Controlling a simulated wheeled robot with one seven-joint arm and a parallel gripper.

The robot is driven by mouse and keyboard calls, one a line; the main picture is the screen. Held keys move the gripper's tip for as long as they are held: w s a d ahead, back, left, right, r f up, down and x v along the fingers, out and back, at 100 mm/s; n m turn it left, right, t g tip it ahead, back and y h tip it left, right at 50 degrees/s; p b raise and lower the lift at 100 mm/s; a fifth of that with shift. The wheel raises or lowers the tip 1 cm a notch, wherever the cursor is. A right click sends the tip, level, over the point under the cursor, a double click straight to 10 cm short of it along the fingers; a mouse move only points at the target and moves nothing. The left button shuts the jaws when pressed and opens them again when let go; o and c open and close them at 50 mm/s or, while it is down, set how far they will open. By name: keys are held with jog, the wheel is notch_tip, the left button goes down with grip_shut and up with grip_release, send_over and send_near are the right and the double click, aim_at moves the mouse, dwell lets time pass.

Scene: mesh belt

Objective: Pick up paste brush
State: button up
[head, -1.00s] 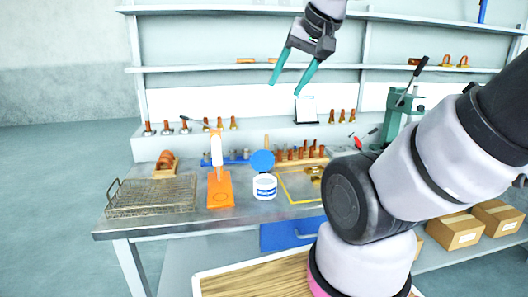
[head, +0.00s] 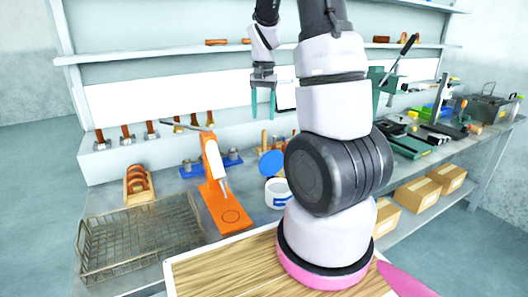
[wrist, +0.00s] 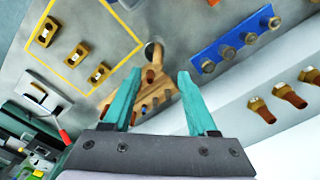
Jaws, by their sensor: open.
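My gripper (head: 263,108) hangs open and empty above the back of the bench, its two teal fingers pointing down. In the wrist view my gripper (wrist: 160,76) has its fingers apart, with a wooden rack (wrist: 143,97) of several small pieces beyond and between them. A slim tan upright handle (head: 264,138) stands behind the blue round lid (head: 271,163). It may be the paste brush, but I cannot tell for sure. A white tub (head: 279,193) with a blue label stands just below the lid.
An orange stand (head: 224,206) and a wire basket (head: 140,240) are at the left. A blue rack (wrist: 238,38) holds several metal pieces. A yellow-outlined area (wrist: 65,75) holds brass parts. Shelves rise behind, and a green press (head: 388,85) stands at the right.

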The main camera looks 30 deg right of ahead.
aim_at(264, 142)
jog(key=f, duration=1.1)
jog(key=shift+w+d+f, duration=0.25)
jog(key=shift+d+f, duration=0.05)
grip_shut()
